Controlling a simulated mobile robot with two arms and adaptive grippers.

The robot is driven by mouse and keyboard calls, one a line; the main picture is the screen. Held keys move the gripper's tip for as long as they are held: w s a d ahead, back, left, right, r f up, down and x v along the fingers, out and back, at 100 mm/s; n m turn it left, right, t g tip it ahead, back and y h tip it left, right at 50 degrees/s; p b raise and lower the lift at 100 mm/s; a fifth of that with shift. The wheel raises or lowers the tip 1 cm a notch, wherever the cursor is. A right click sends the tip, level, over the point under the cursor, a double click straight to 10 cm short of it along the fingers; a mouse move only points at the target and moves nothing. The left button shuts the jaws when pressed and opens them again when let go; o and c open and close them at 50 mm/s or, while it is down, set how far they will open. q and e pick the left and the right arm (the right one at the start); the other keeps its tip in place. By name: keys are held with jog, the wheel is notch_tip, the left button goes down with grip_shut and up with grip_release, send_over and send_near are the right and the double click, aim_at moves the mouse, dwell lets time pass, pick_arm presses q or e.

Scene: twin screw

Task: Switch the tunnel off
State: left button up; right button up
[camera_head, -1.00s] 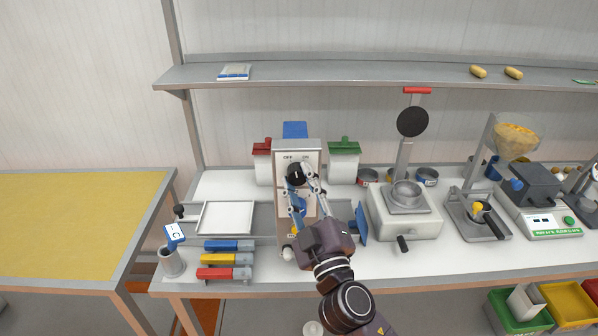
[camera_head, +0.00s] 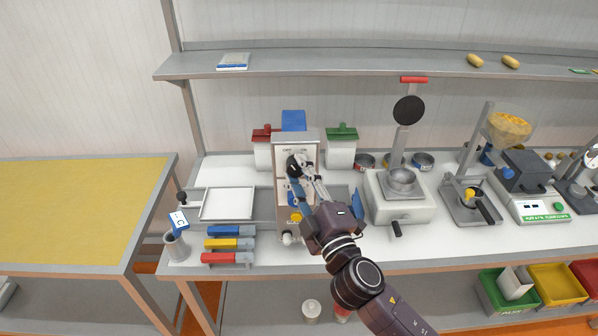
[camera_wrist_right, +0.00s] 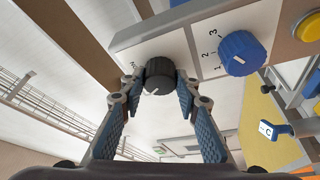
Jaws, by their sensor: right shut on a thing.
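The tunnel is an upright box (camera_head: 283,218) with a wooden-toned front panel on the bench. A black knob (camera_head: 292,168) sits high on this panel, under OFF and ON lettering. My right gripper (camera_head: 300,166) is at the knob, its fingers partly covering it. In the right wrist view, the fingertips of my right gripper (camera_wrist_right: 160,92) are on both sides of the black knob (camera_wrist_right: 160,75), which has a white mark. A blue numbered dial (camera_wrist_right: 241,53) is beside it, and a yellow button (camera_wrist_right: 308,25) lies beyond. My left gripper is not in view.
A blue flap (camera_head: 358,203) stands right of the box, close to my right gripper. A white tray (camera_head: 228,204) and coloured-handled tools (camera_head: 230,244) lie to the left.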

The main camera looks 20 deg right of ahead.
jog(key=o, duration=1.2)
jog(key=shift+c, duration=0.2)
jog(key=s+f, duration=0.2)
jog(key=s, duration=1)
jog(key=shift+d, duration=0.45)
jog(key=shift+w, duration=0.1)
